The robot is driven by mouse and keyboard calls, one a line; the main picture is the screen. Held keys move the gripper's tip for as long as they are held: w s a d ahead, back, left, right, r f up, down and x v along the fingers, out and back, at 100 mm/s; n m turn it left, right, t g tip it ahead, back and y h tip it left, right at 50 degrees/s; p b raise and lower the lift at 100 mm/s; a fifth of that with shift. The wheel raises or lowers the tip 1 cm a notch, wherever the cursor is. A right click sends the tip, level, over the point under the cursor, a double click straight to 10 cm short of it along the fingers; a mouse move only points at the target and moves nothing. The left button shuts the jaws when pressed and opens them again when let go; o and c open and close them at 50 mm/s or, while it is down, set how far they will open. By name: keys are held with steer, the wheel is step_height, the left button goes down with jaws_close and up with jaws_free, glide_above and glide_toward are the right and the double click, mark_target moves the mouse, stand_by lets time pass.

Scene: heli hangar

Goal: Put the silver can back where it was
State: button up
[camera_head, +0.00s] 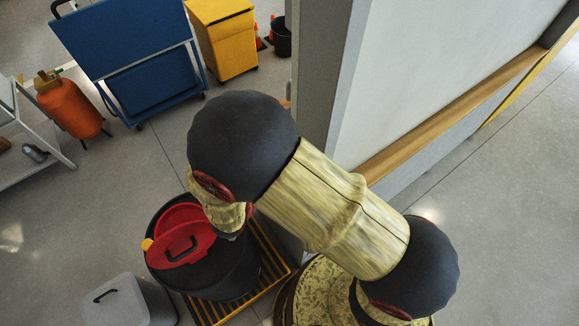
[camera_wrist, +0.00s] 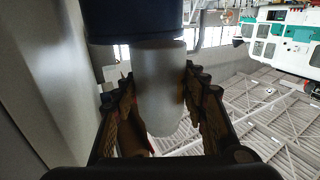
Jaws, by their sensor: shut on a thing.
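A pale silver-grey cylinder with a rounded end, which looks like the silver can (camera_wrist: 161,85), fills the middle of the wrist view. My gripper (camera_wrist: 157,100) has its jointed fingers on both sides of it and is shut on it. A dark blue-black round part (camera_wrist: 135,20) meets the can's upper end in this view; I cannot tell whether it belongs to the can. In the head view my arm's dark joint and yellow-patterned links hide the gripper and the can.
A black drum (camera_head: 232,277) with a red lid (camera_head: 178,238) stands below my arm on a yellow-striped pallet (camera_head: 268,255). A grey bin (camera_head: 128,302) stands beside it. A wall (camera_head: 420,85) is close on the right. A blue cart (camera_head: 135,55), yellow cabinet (camera_head: 222,40), orange cylinder (camera_head: 72,108) and shelf (camera_head: 35,172) stand farther back.

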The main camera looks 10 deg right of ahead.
step_height(320, 180, down, 17)
steer(key=b, duration=0.4)
steer(key=shift+f, duration=0.1)
steer(key=shift+f, duration=0.1)
steer(key=o, duration=1.3)
steer(key=shift+a+r, duration=0.1)
steer(key=shift+r, duration=0.1)
steer(key=p+v, duration=0.1)
steer(key=v, duration=1.1)
steer(key=shift+s, duration=0.1)
